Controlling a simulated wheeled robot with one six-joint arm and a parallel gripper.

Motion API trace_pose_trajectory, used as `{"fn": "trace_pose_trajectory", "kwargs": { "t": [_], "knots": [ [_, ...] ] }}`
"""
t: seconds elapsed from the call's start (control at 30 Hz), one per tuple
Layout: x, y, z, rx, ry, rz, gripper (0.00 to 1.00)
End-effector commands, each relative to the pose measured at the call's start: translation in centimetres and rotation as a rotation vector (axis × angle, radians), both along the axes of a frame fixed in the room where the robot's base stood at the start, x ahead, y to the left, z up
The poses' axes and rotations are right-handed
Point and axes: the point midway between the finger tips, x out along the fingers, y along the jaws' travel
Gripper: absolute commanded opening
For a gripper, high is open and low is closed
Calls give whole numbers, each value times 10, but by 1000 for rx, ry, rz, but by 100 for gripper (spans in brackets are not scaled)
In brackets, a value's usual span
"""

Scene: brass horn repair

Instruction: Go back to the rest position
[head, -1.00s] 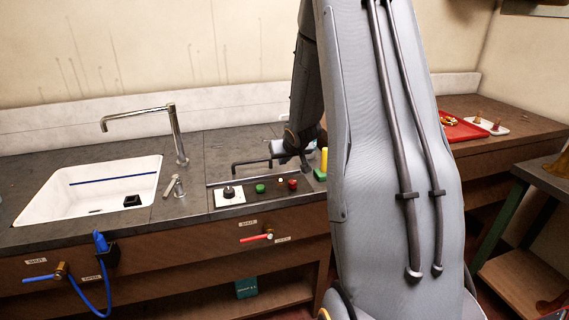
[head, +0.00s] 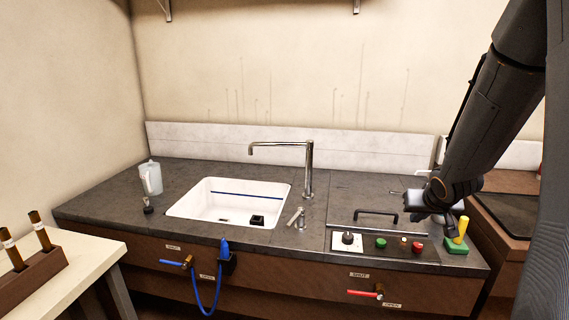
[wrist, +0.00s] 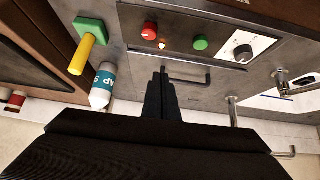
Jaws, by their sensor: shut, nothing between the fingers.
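My gripper (head: 424,217) is above the right end of the dark counter, near the control panel and a dark bar handle (head: 376,213). In the wrist view its fingers (wrist: 162,72) are together with nothing between them, and the handle shows just beyond them. My dark arm comes down from the upper right in the head view.
The panel has a knob (head: 347,238), a green button (head: 381,243) and a red button (head: 417,246). A green block with a yellow handle (head: 460,232) stands at the right. A bottle (wrist: 103,86) shows close by. The sink (head: 205,208), tap (head: 309,170) and jug (head: 150,178) are leftward.

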Motion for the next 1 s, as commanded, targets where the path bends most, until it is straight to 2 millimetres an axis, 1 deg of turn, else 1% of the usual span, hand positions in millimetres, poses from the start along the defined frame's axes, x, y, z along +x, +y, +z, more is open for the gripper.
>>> {"fn": "trace_pose_trajectory", "kwargs": {
  "t": [0.03, 0.07, 0.1, 0.17, 0.2, 0.27, 0.3, 0.4, 0.5, 0.6, 0.7, 1.0],
  "knots": [
    [-8, 22, -3, -2, 36, 16, 0],
    [-16, 36, -6, -3, 65, 22, 0],
    [-28, 55, -11, -2, 109, 35, 0],
    [-51, 87, -19, 2, 184, 58, 0],
    [-68, 107, -24, 8, 235, 77, 0],
    [-96, 137, -31, 21, 311, 107, 0],
    [-113, 154, -35, 30, 356, 130, 0],
    [-154, 191, -43, 57, 458, 182, 0],
    [-185, 216, -48, 78, 529, 223, 0],
    [-203, 229, -50, 95, 570, 248, 0],
    [-210, 235, -50, 101, 586, 258, 0],
    [-210, 234, -50, 102, 587, 257, 0]
  ]
}}
